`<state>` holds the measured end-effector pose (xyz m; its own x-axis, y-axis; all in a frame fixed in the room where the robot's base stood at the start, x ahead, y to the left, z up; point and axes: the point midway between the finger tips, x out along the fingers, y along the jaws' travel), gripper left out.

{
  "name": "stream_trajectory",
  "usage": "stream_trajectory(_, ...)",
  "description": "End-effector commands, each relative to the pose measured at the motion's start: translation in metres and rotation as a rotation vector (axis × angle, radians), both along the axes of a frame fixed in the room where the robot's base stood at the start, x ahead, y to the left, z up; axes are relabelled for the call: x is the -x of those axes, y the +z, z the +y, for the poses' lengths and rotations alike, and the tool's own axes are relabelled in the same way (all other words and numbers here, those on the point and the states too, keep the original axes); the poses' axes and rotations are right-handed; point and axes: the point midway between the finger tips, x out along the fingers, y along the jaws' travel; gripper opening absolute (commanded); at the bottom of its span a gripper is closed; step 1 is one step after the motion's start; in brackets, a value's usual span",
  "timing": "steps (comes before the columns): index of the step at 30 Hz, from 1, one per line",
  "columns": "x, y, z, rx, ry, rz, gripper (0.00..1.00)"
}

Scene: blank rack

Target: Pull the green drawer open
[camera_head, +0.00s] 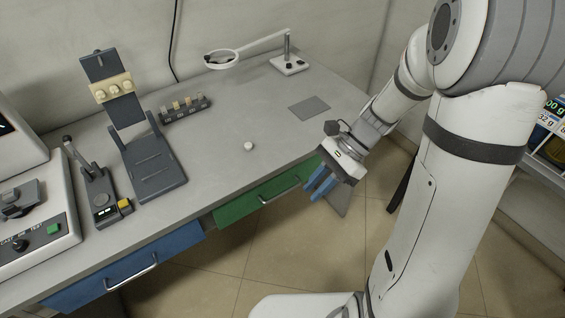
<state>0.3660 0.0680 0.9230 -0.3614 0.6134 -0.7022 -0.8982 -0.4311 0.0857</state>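The green drawer (238,207) is under the front edge of the grey table, right of the middle. Its front looks flush with the table edge, so it appears closed. It has a silver bar handle (279,191) across its front. My gripper (320,188) has blue fingers and is just right of the green drawer, in front of its right end. The fingers are apart with a narrow gap and nothing shows between them. I cannot tell how far the fingers are from the handle in depth.
A blue drawer (112,272) with a silver handle is at the left of the same table (225,150). A small white round object (248,146) lies on the tabletop above the green drawer. The floor (225,262) in front of the drawers looks clear.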

Motion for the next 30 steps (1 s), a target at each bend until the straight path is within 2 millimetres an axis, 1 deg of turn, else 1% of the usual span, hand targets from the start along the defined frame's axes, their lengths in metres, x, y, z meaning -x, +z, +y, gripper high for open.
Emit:
stream_trajectory(1, -0.008, -0.017, 0.003, -0.036, -0.080, 0.099, 0.20)
stream_trajectory(6, -0.038, -0.056, 0.014, -0.152, -0.341, 0.420, 0.20)
stream_trajectory(11, -0.066, -0.100, 0.018, -0.262, -0.565, 0.731, 0.20)
stream_trajectory(15, -0.089, -0.143, 0.015, -0.364, -0.740, 0.999, 0.20)
stream_trajectory(18, -0.102, -0.174, 0.010, -0.431, -0.843, 1.170, 0.20)
stream_trajectory(21, -0.110, -0.199, 0.005, -0.489, -0.917, 1.307, 0.20)
stream_trajectory(25, -0.116, -0.220, 0.000, -0.539, -0.976, 1.420, 0.20)
stream_trajectory(27, -0.118, -0.226, -0.001, -0.554, -0.993, 1.451, 0.20)
stream_trajectory(30, -0.119, -0.228, 0.003, -0.562, -1.000, 1.472, 0.20)
